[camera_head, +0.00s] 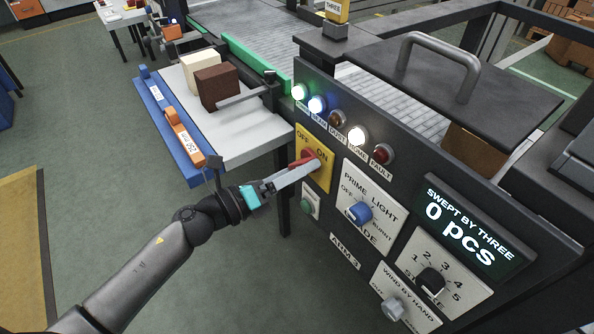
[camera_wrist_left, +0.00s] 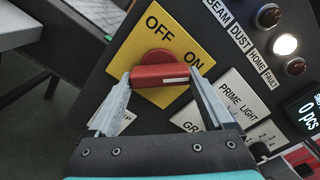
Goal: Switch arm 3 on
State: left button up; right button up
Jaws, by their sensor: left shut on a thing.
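The red rotary switch (camera_wrist_left: 160,75) sits on a yellow plate (camera_wrist_left: 130,47) marked OFF and ON. My left gripper (camera_wrist_left: 160,80) is shut on its handle, one finger at each end of the bar. The bar lies level in the left wrist view, with its white mark at the right end, on the ON side. In the head view, the switch (camera_head: 302,160) is partly hidden by my left gripper (camera_head: 300,168). A plate below reads ARM 3 (camera_head: 345,251). My right gripper is not in view.
The panel has a row of lamps: green (camera_head: 298,91), blue-white (camera_head: 317,104) and HOME (camera_head: 357,135) are lit; DUST and FAULT look dark. A green button (camera_head: 307,205) and a blue knob (camera_head: 359,213) are close by. The display (camera_head: 466,228) reads 0 pcs.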

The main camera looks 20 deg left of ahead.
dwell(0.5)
pick_arm(q)
jog(key=o, duration=1.1)
jog(key=shift+o, duration=0.2)
jog(key=v, duration=1.5)
jog(key=shift+b, duration=0.3)
jog(key=shift+a, duration=0.1)
